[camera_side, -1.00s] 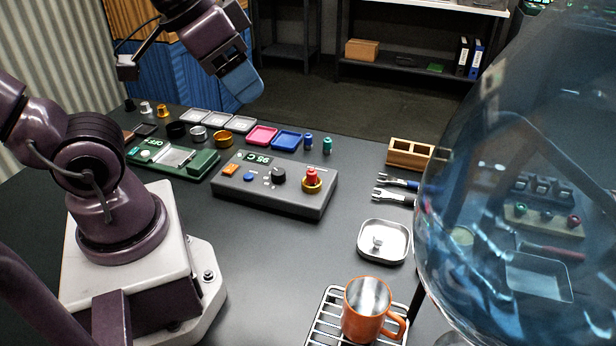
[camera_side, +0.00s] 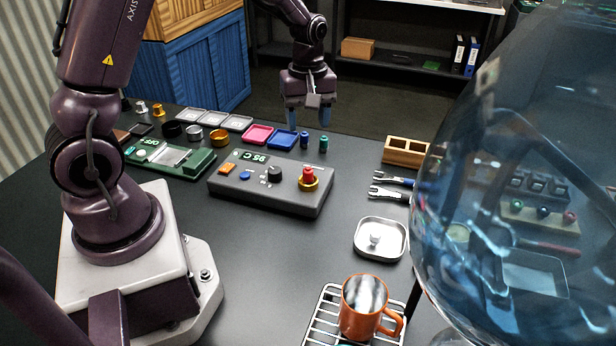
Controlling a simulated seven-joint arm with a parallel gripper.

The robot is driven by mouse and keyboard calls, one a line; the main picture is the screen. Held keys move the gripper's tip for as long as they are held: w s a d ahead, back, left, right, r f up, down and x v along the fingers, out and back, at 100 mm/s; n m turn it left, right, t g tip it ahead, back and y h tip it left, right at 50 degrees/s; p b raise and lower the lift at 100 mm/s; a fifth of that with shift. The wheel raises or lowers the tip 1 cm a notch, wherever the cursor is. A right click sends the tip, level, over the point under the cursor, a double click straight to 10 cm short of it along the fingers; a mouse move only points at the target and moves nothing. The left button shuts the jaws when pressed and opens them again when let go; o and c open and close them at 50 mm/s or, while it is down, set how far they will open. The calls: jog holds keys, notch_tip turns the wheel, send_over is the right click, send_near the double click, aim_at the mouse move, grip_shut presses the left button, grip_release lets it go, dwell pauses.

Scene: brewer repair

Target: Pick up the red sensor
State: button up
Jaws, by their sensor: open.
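A red cylindrical piece (camera_side: 308,174), which looks like the red sensor, stands upright in a gold ring (camera_side: 309,184) at the right end of a dark grey control box (camera_side: 262,196). My gripper (camera_side: 308,117) points down behind the box, above the far side of the table. Its two blue-grey fingers are apart, with nothing visible between them. It is farther back than the red piece and not touching it. A blue cylinder (camera_side: 304,140) and a teal cylinder (camera_side: 324,143) stand on the table behind the box.
A green device (camera_side: 170,159) and several small trays and rings lie left of the box. A wooden holder (camera_side: 405,152), two fork-like tools, a metal dish (camera_side: 381,240) and an orange mug (camera_side: 362,308) on a rack are to the right. A large glass vessel (camera_side: 500,190) covers the right side.

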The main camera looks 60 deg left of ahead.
aim_at(308, 170)
jog(key=shift+n, duration=0.7)
notch_tip(308, 170, down, 13)
jog(key=shift+d+r, duration=0.1)
jog(key=shift+d, duration=0.05)
grip_shut()
